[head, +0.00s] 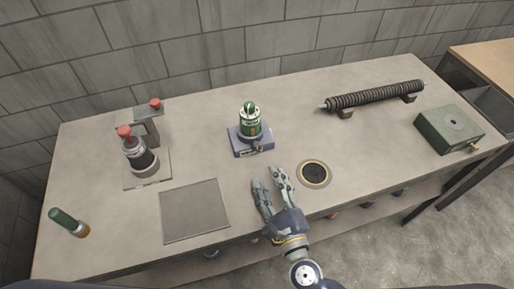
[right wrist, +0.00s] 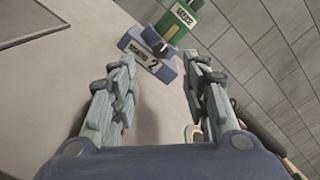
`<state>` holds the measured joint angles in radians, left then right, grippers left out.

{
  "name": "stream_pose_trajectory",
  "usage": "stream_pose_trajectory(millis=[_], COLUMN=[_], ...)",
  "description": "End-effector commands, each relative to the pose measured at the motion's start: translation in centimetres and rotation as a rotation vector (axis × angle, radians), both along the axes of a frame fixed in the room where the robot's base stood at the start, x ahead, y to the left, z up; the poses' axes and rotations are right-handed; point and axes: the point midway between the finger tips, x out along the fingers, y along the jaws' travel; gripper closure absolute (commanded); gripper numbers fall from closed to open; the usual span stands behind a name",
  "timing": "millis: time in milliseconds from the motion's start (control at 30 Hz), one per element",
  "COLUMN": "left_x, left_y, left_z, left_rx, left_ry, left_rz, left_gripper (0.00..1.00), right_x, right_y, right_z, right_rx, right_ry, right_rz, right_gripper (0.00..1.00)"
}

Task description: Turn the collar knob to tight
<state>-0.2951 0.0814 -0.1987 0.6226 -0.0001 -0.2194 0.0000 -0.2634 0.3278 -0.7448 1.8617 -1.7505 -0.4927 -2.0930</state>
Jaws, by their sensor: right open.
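A green cylinder (head: 250,122) with a pale label stands upright in a blue-grey base (head: 252,145) near the middle of the table. A small dark knob (head: 257,147) sits at the front of this base; it also shows in the right wrist view (right wrist: 155,42), near a plate marked "2". Which way the knob is set is too small to tell. My right gripper (head: 267,177) is open and empty, in front of the base and apart from it. In the right wrist view its fingers (right wrist: 160,62) are spread, with the base beyond them. My left gripper is not in view.
A red-topped cylinder (head: 138,157) stands at left, beside a grey square plate (head: 194,210). A green-capped tube (head: 67,222) is at the left edge. A round port (head: 314,173), ribbed tube (head: 375,95) and green box (head: 450,129) are to the right.

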Motion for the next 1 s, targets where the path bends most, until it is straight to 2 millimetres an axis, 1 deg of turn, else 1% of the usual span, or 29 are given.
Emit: stream_pose_trajectory(millis=[67, 233, 400, 500, 700, 933, 967, 1000], left_x=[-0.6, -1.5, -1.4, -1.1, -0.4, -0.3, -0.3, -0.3], left_y=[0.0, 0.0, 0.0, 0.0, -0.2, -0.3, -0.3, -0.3], left_z=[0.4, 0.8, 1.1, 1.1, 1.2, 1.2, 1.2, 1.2], left_rx=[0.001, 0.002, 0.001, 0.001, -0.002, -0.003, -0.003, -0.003], left_ry=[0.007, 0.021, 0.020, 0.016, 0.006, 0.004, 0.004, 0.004], left_rz=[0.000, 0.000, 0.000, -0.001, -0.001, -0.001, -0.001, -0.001], left_gripper=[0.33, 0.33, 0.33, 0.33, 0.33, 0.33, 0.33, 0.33], right_x=[1.3, 4.5, 7.2, 8.4, 9.4, 9.4, 9.4, 9.4], right_y=[0.4, 1.4, 2.3, 2.7, 3.0, 3.0, 3.0, 3.0], right_z=[0.3, 0.3, 0.3, 0.1, 0.1, 0.1, 0.1, 0.1], right_rx=[0.001, 0.001, 0.000, 0.000, -0.001, -0.001, -0.001, -0.001], right_ry=[-0.003, -0.003, -0.002, -0.002, -0.001, -0.001, -0.001, -0.001], right_rz=[-0.002, -0.002, -0.001, -0.001, -0.001, -0.001, -0.001, -0.001], right_gripper=[0.57, 0.57, 0.57, 0.57, 0.57, 0.57, 0.62, 0.71])
